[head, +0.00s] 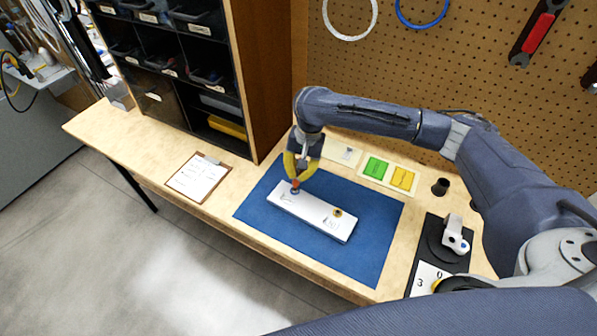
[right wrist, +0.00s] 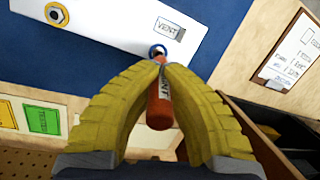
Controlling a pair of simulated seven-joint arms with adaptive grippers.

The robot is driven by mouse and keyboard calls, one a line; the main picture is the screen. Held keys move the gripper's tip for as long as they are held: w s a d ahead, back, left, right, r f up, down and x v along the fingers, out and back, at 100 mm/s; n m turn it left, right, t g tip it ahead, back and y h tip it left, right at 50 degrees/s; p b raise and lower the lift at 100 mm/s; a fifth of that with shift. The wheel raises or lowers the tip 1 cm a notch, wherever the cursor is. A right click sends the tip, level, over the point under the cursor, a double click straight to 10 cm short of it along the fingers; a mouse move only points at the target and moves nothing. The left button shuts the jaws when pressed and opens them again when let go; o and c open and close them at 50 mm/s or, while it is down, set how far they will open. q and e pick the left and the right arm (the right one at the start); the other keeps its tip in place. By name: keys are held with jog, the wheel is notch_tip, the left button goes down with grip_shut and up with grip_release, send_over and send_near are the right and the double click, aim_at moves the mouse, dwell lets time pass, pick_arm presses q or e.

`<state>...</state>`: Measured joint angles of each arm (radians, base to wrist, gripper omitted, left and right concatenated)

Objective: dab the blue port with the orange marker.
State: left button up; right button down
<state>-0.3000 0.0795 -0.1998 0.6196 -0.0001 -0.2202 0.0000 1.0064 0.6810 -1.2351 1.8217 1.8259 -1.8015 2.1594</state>
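The white analyser block (head: 315,217) lies on the blue mat (head: 362,254); it also shows in the right wrist view (right wrist: 115,22). My right gripper (head: 296,180) has its yellow fingers shut on the orange marker (right wrist: 158,108), tip toward the block. The blue port (right wrist: 158,49) is a small ring beside a label reading VENT. The marker's tip overlaps the ring in the right wrist view; whether it touches cannot be told. A brass-coloured port (right wrist: 57,14) sits toward the block's other end. My left gripper is not in view.
A clipboard (head: 199,178) lies left of the mat. Green (head: 376,167) and yellow (head: 402,178) cards lie behind it. A black cup (head: 440,187) and a white device (head: 455,235) on a black board stand right.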

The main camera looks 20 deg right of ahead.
jog(key=shift+f, duration=0.6)
dwell(0.9)
jog(key=shift+r, duration=0.1)
jog(key=shift+r, duration=3.45)
jog(key=shift+f, duration=0.1)
